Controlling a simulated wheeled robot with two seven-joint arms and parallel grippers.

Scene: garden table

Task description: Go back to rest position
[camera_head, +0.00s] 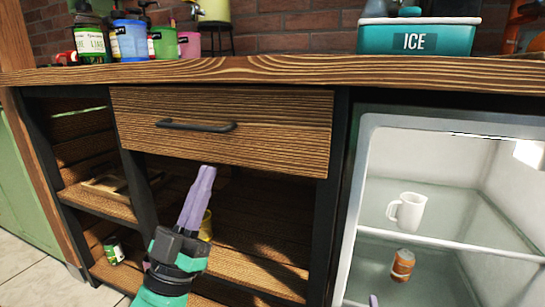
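My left gripper (208,170) has pale purple fingers and a dark and green wrist. It points up and away in front of the open shelf space below the wooden drawer. Its fingers lie side by side and look shut, with nothing seen between them. A small purple tip (373,300) at the bottom edge, in front of the fridge, looks like part of my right gripper; the rest of it is out of frame.
The wooden counter (280,70) has a closed drawer (225,140). The fridge (440,205) stands open, with a white mug (407,211) and an orange can (402,266) inside. A green can (114,250) is on the lower left shelf. A teal ice box (418,38) and colored pots (130,40) stand on top.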

